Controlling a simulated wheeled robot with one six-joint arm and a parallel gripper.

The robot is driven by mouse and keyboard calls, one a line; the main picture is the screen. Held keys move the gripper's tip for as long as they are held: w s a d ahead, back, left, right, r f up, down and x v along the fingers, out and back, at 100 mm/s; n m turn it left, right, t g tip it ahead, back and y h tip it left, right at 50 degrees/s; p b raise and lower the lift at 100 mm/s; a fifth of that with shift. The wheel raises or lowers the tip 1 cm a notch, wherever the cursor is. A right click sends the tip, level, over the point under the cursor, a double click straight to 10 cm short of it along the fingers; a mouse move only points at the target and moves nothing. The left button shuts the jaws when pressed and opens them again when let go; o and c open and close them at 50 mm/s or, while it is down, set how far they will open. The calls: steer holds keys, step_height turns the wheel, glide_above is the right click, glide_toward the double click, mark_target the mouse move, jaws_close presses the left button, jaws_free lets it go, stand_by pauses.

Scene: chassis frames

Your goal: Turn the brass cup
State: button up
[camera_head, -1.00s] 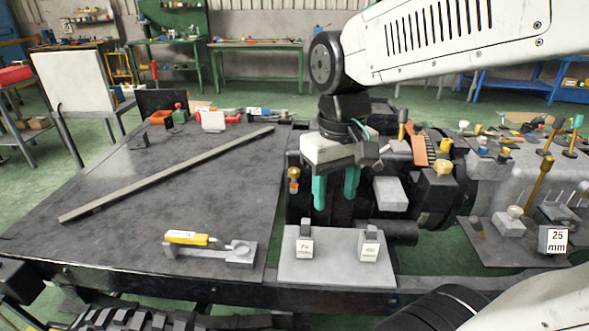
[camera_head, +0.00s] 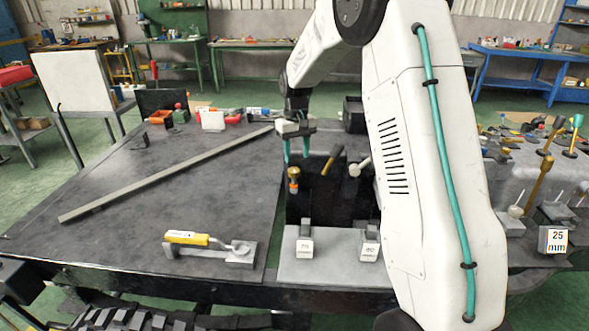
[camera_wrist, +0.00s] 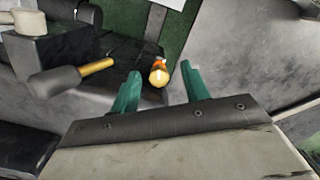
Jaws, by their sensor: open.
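The brass cup (camera_head: 293,173) is a small round brass piece with an orange part below it, at the front left of a dark block to the right of the dark table. My gripper (camera_head: 296,156) has two green fingers pointing down and is open, just above the cup in the head view. In the wrist view the brass cup (camera_wrist: 158,77) shows between and just beyond the fingertips of my gripper (camera_wrist: 160,70). The fingers are apart from each other, and I see no contact with the cup. How far above it they are is hard to tell.
A brass-and-dark handle (camera_head: 332,158) and a white-knobbed lever (camera_head: 359,167) stand close to the right. Two small labelled blocks (camera_head: 306,240) (camera_head: 369,243) sit on a grey plate in front. A yellow-handled tool (camera_head: 187,237) and a long bar (camera_head: 165,174) lie on the table.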

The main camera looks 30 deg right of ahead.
glide_above(294, 170)
steer(key=shift+s+f+t, duration=0.1)
steer(key=shift+f+t, duration=0.3)
steer(key=shift+f, duration=0.5)
step_height(294, 170, down, 7)
steer(key=shift+f, duration=0.2)
steer(key=c, duration=0.7)
